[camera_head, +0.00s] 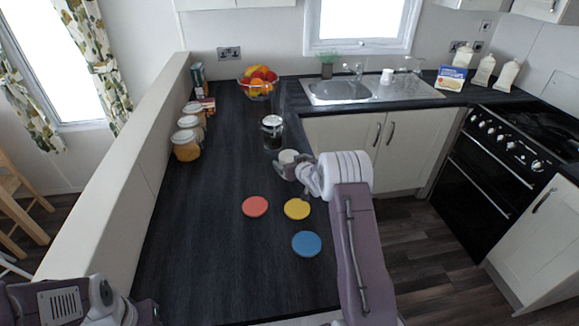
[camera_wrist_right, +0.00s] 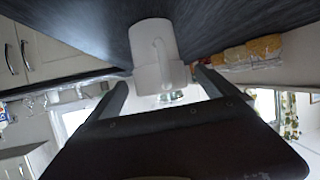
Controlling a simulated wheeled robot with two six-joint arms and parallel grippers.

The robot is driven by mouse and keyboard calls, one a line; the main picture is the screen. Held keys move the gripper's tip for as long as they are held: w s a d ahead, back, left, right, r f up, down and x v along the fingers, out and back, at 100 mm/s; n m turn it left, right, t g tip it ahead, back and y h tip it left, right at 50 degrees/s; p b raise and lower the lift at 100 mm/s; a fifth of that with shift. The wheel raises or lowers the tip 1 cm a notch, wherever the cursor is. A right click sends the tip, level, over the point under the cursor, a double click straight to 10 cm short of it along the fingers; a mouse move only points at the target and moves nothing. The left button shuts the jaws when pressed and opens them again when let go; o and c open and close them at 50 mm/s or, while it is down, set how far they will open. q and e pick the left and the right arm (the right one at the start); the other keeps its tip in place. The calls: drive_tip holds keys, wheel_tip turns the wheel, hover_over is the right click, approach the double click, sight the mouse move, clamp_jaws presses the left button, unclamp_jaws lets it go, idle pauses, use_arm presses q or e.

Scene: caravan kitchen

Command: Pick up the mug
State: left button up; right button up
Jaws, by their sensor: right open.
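A white mug (camera_head: 288,156) stands on the dark worktop, beside my right gripper (camera_head: 287,170). In the right wrist view the mug (camera_wrist_right: 152,45) appears upside down, its handle towards the camera. My right gripper is open, with one finger to either side of the mug's outline; I cannot tell whether they touch it. In the head view the gripper partly hides the mug. My left arm is at the bottom left corner, and its gripper (camera_head: 145,312) is only partly in view. A second white mug (camera_head: 387,76) stands by the sink.
A dark glass jar (camera_head: 272,133) stands just behind the mug. Red (camera_head: 255,206), yellow (camera_head: 297,209) and blue (camera_head: 306,244) discs lie in front. Several jars (camera_head: 186,146) line the left wall. A fruit bowl (camera_head: 258,83) is at the back. The worktop's left front is clear.

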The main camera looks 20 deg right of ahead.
sight(286, 157)
drive_tip(key=x, duration=0.3)
drive_tip(key=shift+f, duration=0.1)
drive_tip(key=shift+s, duration=0.15)
drive_tip(key=c, duration=1.8)
drive_tip(key=shift+o, duration=0.2)
drive_tip(key=shift+r, duration=0.7)
drive_tip(key=s+d+r+p, duration=0.3)
drive_tip(key=s+d+r, duration=0.1)
drive_tip(key=d+r, duration=0.6)
drive_tip(key=shift+d, duration=0.5)
